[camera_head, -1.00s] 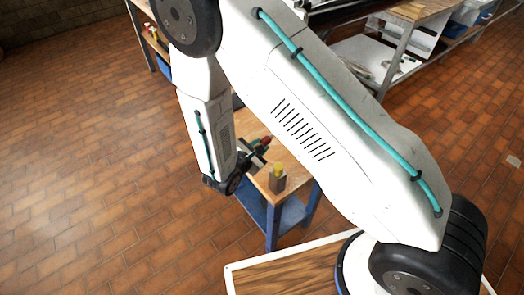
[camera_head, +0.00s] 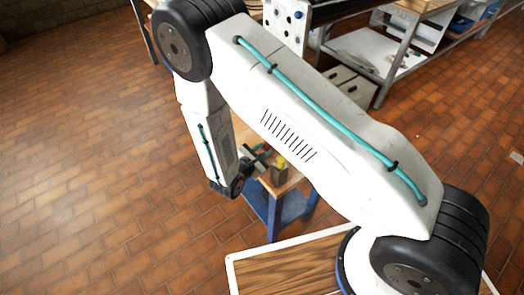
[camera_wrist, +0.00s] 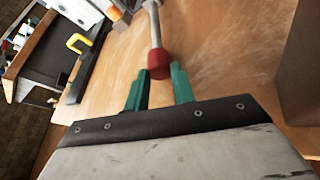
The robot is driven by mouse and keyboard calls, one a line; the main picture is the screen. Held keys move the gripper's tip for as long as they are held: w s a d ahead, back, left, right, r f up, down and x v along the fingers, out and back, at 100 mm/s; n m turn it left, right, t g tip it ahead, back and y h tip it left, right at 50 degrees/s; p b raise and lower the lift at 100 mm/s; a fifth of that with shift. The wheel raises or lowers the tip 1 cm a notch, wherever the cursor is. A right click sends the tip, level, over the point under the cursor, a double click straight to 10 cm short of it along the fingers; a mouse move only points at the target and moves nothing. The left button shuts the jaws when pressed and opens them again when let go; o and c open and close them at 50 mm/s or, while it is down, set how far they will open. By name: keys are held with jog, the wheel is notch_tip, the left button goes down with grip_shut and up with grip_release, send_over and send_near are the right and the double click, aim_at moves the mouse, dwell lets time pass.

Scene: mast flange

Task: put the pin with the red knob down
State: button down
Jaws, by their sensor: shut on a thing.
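The pin with the red knob shows in the wrist view, with its red knob (camera_wrist: 158,64) at the tips of my green fingers and its grey shaft (camera_wrist: 153,28) running away toward the top edge. My gripper (camera_wrist: 159,78) is shut on the pin at the knob end. The wooden tabletop (camera_wrist: 222,45) lies behind the pin; I cannot tell whether the pin touches it. In the head view my gripper (camera_head: 256,160) is small and dark above the table (camera_head: 294,178), and my arm hides part of it. I cannot make out the pin there.
A small block with a yellow top (camera_head: 279,163) stands on the table close to my gripper. A large brown surface (camera_wrist: 303,70) fills the wrist view's right edge. A yellow curved object (camera_wrist: 78,43) lies at the left. A shelf unit (camera_head: 370,50) stands farther back.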

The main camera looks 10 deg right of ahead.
jog(key=shift+s+f, duration=0.15)
jog(key=shift+f, duration=0.55)
jog(key=c, duration=1.5)
grip_release()
jog(key=shift+o, duration=0.2)
jog(key=shift+r, duration=0.5)
jog(key=v, duration=1.2)
jog(key=s+d+r+m+g, duration=0.1)
jog(key=d+r+m+g, duration=0.6)
jog(key=r, duration=0.5)
jog(key=s+d+r+m+g, duration=0.1)
jog(key=d+r+m+g, duration=0.1)
jog(key=d+r+m, duration=0.65)
jog(key=s+d+r+m+y, duration=0.2)
jog(key=s+r+y, duration=0.3)
jog(key=s+r, duration=0.3)
jog(key=s+d+r+m+y, duration=0.2)
jog(key=s+r+m+y, duration=0.2)
jog(key=s+r, duration=0.5)
jog(key=shift+s+d+m+t+y, duration=0.3)
jog(key=shift+s+m+y, duration=0.05)
jog(key=shift+y, duration=0.05)
